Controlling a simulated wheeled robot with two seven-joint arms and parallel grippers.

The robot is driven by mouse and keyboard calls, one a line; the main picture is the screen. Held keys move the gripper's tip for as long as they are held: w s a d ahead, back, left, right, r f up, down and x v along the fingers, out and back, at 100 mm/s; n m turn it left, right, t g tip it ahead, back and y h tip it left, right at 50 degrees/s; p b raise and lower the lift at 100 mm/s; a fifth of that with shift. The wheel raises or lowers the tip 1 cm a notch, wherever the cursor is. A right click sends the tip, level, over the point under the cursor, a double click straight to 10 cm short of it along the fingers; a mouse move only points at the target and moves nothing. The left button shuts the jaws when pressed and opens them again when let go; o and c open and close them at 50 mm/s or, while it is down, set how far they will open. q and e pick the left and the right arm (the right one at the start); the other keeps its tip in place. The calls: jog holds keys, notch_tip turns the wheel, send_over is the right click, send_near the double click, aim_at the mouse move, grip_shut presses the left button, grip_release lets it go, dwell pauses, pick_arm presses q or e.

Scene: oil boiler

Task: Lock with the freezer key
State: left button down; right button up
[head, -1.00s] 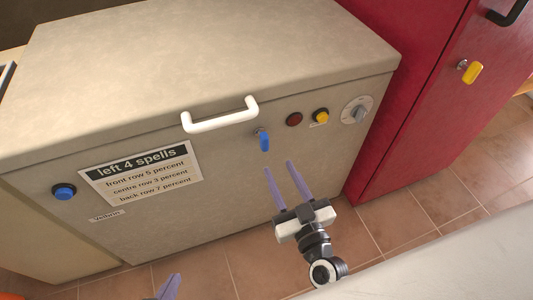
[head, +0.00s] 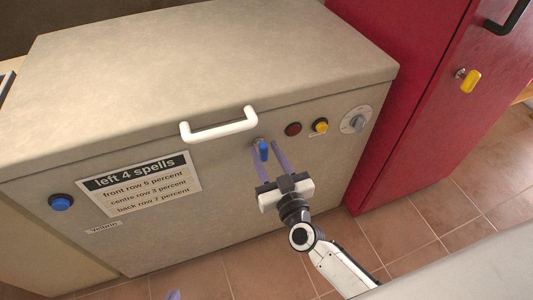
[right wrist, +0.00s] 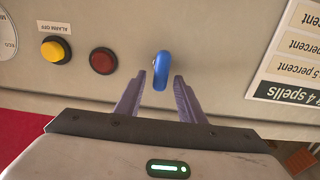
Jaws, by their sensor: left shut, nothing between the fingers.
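The blue freezer key (head: 263,150) sits in a lock on the front of the beige chest freezer (head: 225,62), below and right of its white handle. It hangs upright. My right gripper (head: 265,157) is open, with one purple finger on each side of the key. In the right wrist view the key (right wrist: 162,68) lies between and slightly beyond the fingertips (right wrist: 159,82), with a gap visible on both sides. Of my left gripper (head: 173,295), only a purple fingertip shows at the bottom edge; it is shut and away from the freezer.
A white handle (head: 219,126) runs along the lid edge close above the key. A red lamp (head: 293,129), yellow button (head: 320,125) and grey dial (head: 356,120) lie to the right. A red cabinet with a yellow key (head: 470,82) stands at right. A blue button (head: 61,202) is far left.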

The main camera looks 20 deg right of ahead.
grip_shut()
jog(key=shift+m, duration=0.3)
jog(key=m, duration=0.5)
jog(key=shift+d+f, duration=0.2)
jog(key=shift+d, duration=0.15)
jog(key=m+b, duration=0.1)
jog(key=m, duration=0.3)
jog(key=f+m, duration=0.1)
jog(key=m, duration=0.3)
jog(key=m+b, duration=0.1)
jog(key=m, duration=0.3)
jog(key=shift+d+f+b, duration=0.2)
jog(key=shift+d+b, duration=0.1)
jog(key=shift+d, duration=0.1)
jog(key=shift+m, duration=0.3)
